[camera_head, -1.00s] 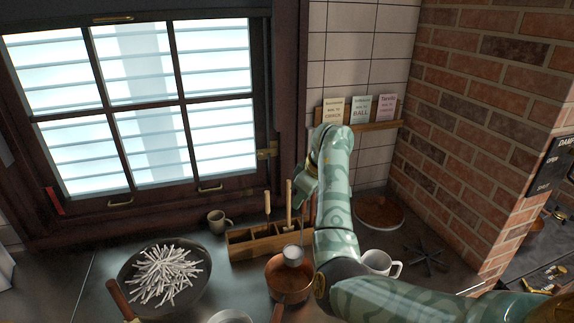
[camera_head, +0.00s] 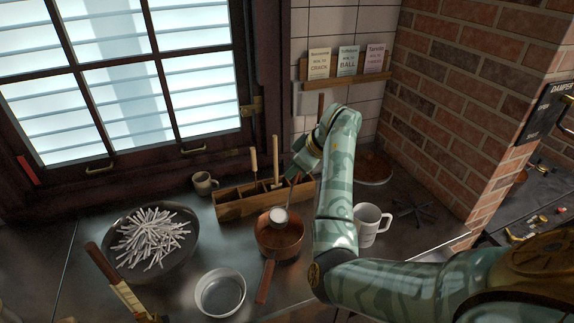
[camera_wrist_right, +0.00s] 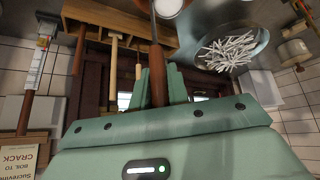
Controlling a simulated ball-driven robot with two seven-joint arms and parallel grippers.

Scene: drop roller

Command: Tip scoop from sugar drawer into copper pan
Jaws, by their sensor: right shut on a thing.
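My right gripper (camera_head: 298,170) is shut on the brown handle (camera_wrist_right: 157,75) of a scoop. The scoop's small round bowl (camera_head: 278,216) is filled with white and looks roughly level. It hangs at the back of the copper pan (camera_head: 292,244), over its opening or just inside; I cannot tell the exact height. The pan's inside looks reddish-brown, and its handle points toward me. The wooden drawer (camera_head: 232,212), split into compartments, stands just behind the pan; its contents are hard to see. The white bowl tip also shows in the right wrist view (camera_wrist_right: 168,7). My left gripper is out of view.
A dark pan (camera_head: 120,262) heaped with white sticks stands left, with a brown-handled tool (camera_head: 102,265) before it. An empty metal bowl (camera_head: 221,292) sits in front. A white mug (camera_head: 369,222) stands right of my forearm, near a black trivet (camera_head: 412,210). A small mug (camera_head: 204,182) stands behind.

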